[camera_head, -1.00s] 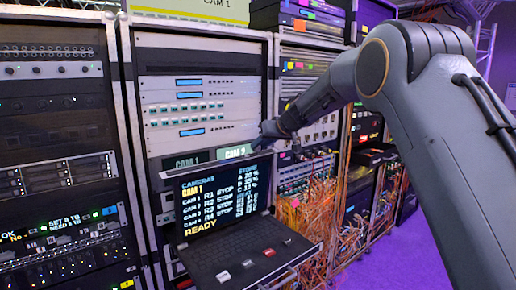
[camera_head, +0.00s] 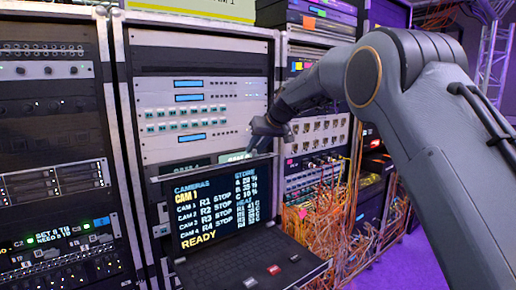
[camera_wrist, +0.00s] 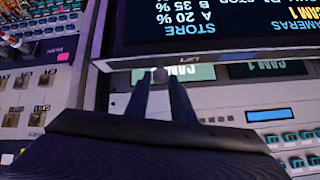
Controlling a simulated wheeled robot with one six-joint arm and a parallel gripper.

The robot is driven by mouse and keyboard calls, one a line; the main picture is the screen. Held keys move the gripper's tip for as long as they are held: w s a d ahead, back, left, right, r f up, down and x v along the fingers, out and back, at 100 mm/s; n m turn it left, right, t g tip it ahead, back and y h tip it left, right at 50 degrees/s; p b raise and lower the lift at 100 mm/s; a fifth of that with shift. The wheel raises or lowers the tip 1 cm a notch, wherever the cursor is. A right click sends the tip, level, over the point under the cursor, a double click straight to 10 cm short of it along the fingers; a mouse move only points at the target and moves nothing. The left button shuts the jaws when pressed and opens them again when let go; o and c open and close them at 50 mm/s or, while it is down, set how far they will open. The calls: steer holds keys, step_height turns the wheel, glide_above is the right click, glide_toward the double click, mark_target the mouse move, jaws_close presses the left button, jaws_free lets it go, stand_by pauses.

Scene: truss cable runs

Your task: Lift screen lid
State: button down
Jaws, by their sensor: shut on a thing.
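The screen lid (camera_head: 215,203) stands raised on its console in the head view. Its lit display lists CAMERAS, CAM 1 and READY. My gripper (camera_head: 264,143) is at the lid's top edge, right of its middle. In the wrist view the lid's dark screen (camera_wrist: 225,28) appears upside down, with its pale edge (camera_wrist: 215,58) below. My gripper (camera_wrist: 160,82) is shut at this edge, with a small grey knob between its fingertips. How deep the knob sits between them is hard to see.
The console's lower deck (camera_head: 240,265) with several small buttons lies in front of the lid. A white rack panel (camera_head: 195,95) stands close behind. Orange cables (camera_head: 335,220) hang at the right. A dark rack (camera_head: 50,150) stands at the left.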

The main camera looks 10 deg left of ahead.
steer(key=shift+a+r, duration=0.15)
steer(key=shift+r, duration=0.3)
steer(key=c, duration=1.6)
jaws_free()
steer(key=shift+s+a, duration=0.1)
steer(key=shift+a, duration=0.05)
steer(key=shift+o, duration=0.2)
steer(key=shift+f, duration=0.2)
steer(key=shift+s+d+r, duration=0.1)
steer(key=shift+d+r, duration=0.05)
steer(key=shift+d, duration=0.1)
steer(key=b+v, duration=0.2)
steer(key=v, duration=0.5)
steer(key=shift+b, duration=0.35)
steer(key=shift+r, duration=0.1)
steer(key=shift+d, duration=0.1)
